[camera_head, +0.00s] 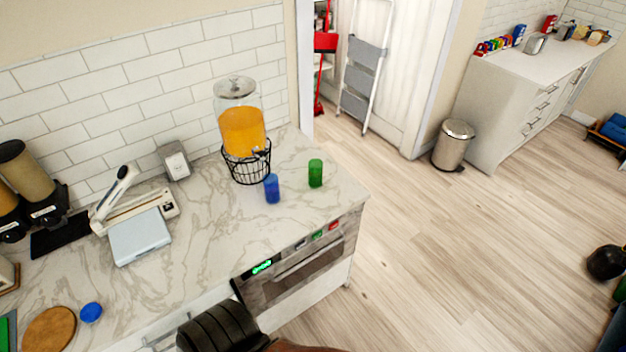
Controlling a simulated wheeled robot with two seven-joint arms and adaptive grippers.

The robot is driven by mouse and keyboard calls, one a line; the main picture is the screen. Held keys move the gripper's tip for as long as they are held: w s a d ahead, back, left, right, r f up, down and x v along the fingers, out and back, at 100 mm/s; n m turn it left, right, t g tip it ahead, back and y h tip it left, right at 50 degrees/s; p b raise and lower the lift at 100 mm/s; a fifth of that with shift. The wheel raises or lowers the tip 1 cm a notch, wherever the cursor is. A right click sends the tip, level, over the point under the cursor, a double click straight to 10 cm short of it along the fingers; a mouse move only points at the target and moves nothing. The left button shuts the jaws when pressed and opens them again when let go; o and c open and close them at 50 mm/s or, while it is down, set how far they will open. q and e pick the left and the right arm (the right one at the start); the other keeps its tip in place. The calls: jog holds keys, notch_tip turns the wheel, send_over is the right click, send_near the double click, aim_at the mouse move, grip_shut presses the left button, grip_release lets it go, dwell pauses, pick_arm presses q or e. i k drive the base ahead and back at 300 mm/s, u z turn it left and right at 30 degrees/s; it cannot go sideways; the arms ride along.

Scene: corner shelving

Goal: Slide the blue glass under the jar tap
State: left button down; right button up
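The blue glass (272,188) stands upright on the marble counter (215,235), just in front of and slightly right of the jar's wire stand. The glass jar (242,130) holds orange liquid, has a lid and sits in a black wire stand (246,169). Its small dark tap (260,153) is low on the front right side. The glass is nearer to me than the tap; whether it touches the stand is hard to tell. Neither gripper can be made out, and nothing is seen holding the glass.
A green glass (315,173) stands right of the blue one, near the counter's right edge. A white and grey device (140,228) and a grey box (175,161) stand left. A dark ribbed object (222,328), unclear, is at the bottom. Counter in front of the blue glass is clear.

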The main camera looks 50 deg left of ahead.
aim_at(271, 181)
jog(key=i, duration=1.95)
jog(key=u, duration=2.4)
